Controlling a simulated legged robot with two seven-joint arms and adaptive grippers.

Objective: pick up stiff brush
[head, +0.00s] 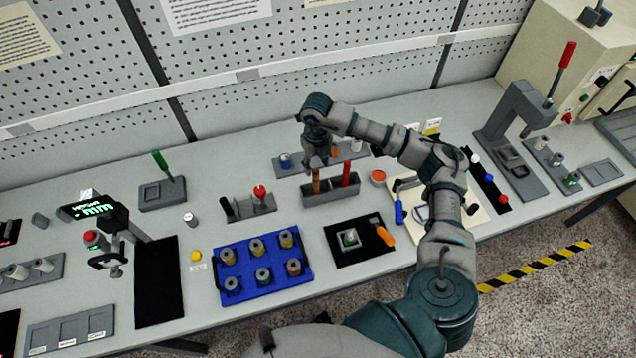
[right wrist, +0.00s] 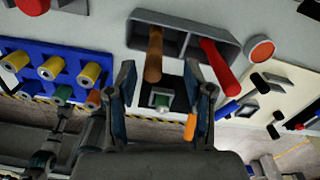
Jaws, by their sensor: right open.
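A grey two-slot holder (head: 330,196) stands mid-table with two upright handles, one brown (head: 316,181) and one red (head: 346,173). Which is the stiff brush I cannot tell; their lower ends are hidden inside the holder. My right gripper (head: 318,160) is just above and behind the brown handle, pointing down, open and empty. In the right wrist view the brown handle (right wrist: 153,58) shows between the fingertips of the right gripper (right wrist: 160,72), and the red handle (right wrist: 217,64) lies outside the right finger. My left gripper is not in view.
A blue tray (head: 225,262) of spools stands front left of the holder. A black mat (head: 343,253) with an orange-handled tool (head: 382,231) lies in front. A round red-topped tin (head: 377,177) is close on the right. A grey rack (head: 290,172) stands behind.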

